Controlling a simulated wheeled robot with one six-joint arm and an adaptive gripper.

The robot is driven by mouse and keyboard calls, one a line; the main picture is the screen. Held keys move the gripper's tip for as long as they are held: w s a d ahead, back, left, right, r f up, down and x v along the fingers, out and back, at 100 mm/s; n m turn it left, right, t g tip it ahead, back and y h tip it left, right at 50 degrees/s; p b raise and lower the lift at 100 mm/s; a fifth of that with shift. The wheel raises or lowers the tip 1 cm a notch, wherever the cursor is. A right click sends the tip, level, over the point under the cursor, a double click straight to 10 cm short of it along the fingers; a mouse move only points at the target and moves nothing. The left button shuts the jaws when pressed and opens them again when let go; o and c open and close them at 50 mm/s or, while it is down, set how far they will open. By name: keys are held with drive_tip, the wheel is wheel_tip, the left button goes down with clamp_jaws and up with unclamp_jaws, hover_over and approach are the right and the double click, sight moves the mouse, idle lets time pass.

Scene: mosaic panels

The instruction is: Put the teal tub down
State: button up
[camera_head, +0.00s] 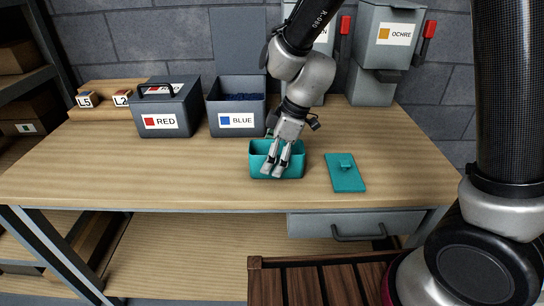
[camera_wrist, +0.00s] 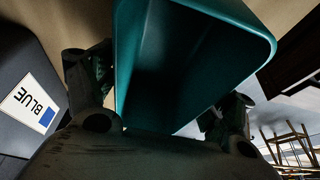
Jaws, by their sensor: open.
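The teal tub (camera_head: 297,171) is upright on the wooden table near its front edge, with its open top up. My gripper (camera_head: 272,172) is over it, pointing down, with its fingers open. In the head view both fingers overlap the tub. In the wrist view the tub (camera_wrist: 193,62) fills the middle, and a finger shows on either side of it. I cannot tell whether either finger touches the tub. A teal lid (camera_head: 346,175) with a small knob lies flat to the right of the tub.
A red-labelled box (camera_head: 180,122) with a lid and an open blue-labelled bin (camera_head: 238,123) stand behind to the left. An ochre-labelled dispenser (camera_head: 391,40) stands at the back right. The table (camera_head: 120,180) is clear at front left. A drawer (camera_head: 355,225) hangs under the right side.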

drive_tip(key=v, duration=1.2)
drive_tip(key=s+d+r+m+t+h, duration=0.1)
drive_tip(key=s+d+r+m, duration=0.2)
drive_tip(key=d, duration=0.4)
drive_tip(key=s+d+r+m+t, duration=0.1)
drive_tip(key=d+r+m, duration=0.25)
drive_tip(key=d, duration=0.45)
drive_tip(key=s+d+r+m+t+h, duration=0.1)
drive_tip(key=s+d+m+t+h, duration=0.1)
drive_tip(key=s+d+m, duration=0.9)
drive_tip(key=d+h, duration=0.1)
drive_tip(key=d, duration=0.2)
drive_tip(key=shift+s+d+r, duration=0.2)
drive_tip(key=shift+s+d, duration=0.05)
